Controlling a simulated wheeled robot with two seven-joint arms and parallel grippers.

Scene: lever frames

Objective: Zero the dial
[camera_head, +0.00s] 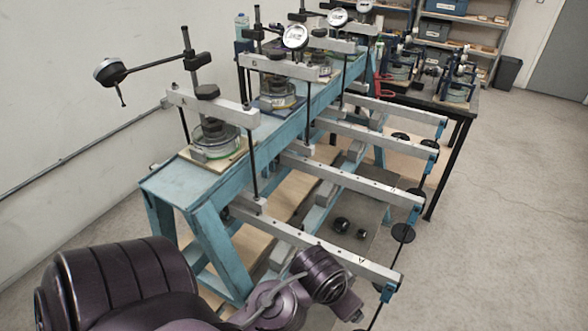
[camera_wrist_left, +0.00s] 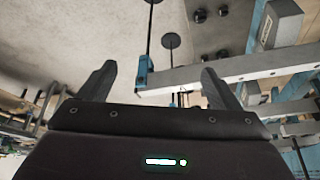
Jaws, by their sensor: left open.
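The nearest dial gauge (camera_head: 110,70) is on an arm swung out left of its post, over the nearest frame, marked A. Its face is turned away, so I cannot read it. Other dials stand farther back, one (camera_head: 295,37) with a white face and one (camera_head: 337,17) behind it; their readings are too small to tell. My left arm comes in at the bottom of the head view; its fingertips are not clear there. In the left wrist view my left gripper (camera_wrist_left: 157,85) is open and empty, with a lever beam's blue end clamp (camera_wrist_left: 145,72) seen beyond the fingers. My right gripper is not in view.
The near lever beam (camera_head: 340,262) juts right from the blue bench (camera_head: 165,185), a blue clamp and black disc at its end. Several similar beams lie parallel behind. Loose black weights (camera_head: 341,225) rest below. A black-legged table stands behind. Floor at right is clear.

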